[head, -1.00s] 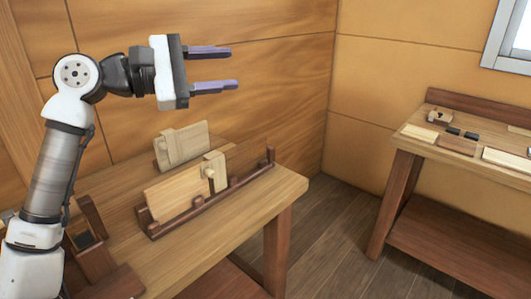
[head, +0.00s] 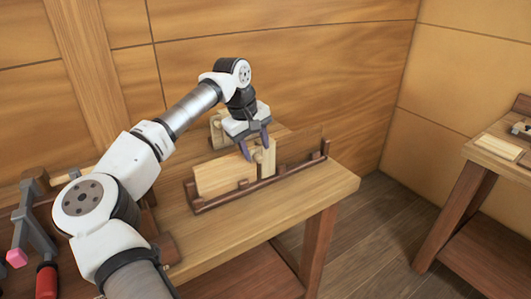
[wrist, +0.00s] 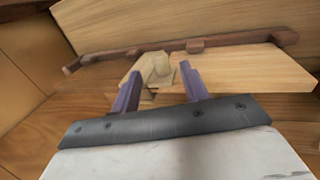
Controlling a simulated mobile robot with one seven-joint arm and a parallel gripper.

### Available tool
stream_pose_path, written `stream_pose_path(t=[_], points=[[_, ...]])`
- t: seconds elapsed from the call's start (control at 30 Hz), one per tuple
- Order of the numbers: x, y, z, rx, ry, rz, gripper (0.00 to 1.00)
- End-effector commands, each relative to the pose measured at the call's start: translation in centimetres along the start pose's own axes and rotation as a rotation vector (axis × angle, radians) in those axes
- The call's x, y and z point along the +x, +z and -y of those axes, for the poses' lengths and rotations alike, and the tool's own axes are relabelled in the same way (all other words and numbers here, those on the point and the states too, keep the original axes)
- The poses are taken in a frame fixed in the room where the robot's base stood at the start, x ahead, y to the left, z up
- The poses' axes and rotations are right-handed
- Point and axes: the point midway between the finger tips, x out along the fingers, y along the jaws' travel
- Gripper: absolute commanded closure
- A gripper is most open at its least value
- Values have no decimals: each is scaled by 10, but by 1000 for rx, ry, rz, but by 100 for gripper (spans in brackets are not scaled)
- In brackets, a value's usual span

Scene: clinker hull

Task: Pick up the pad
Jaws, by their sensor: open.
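I cannot tell for sure which piece is the pad. My gripper (head: 257,152) is open and points down at the knobbed piece.
The dark rack (head: 312,162) runs along the bench (head: 250,234). Another pale piece (head: 215,131) stands behind, partly hidden by my gripper. Clamp-like tools (head: 42,245) are at the left. A second bench at right carries a pale block (head: 498,147). The bench's front right is clear.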

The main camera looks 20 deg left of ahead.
Motion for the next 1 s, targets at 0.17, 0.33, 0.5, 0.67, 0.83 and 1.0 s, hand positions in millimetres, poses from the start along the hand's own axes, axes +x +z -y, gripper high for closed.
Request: stream_pose_path(t=[0.17,0.33,0.5,0.67,0.83,1.0], points=[[13,1,0,2,1,2,55],[31,2,2,1,1,5,55],[56,2,3,1,2,3,55],[65,2,3,1,3,1,55],[65,2,3,1,3,1,55],[65,2,3,1,3,1,78]])
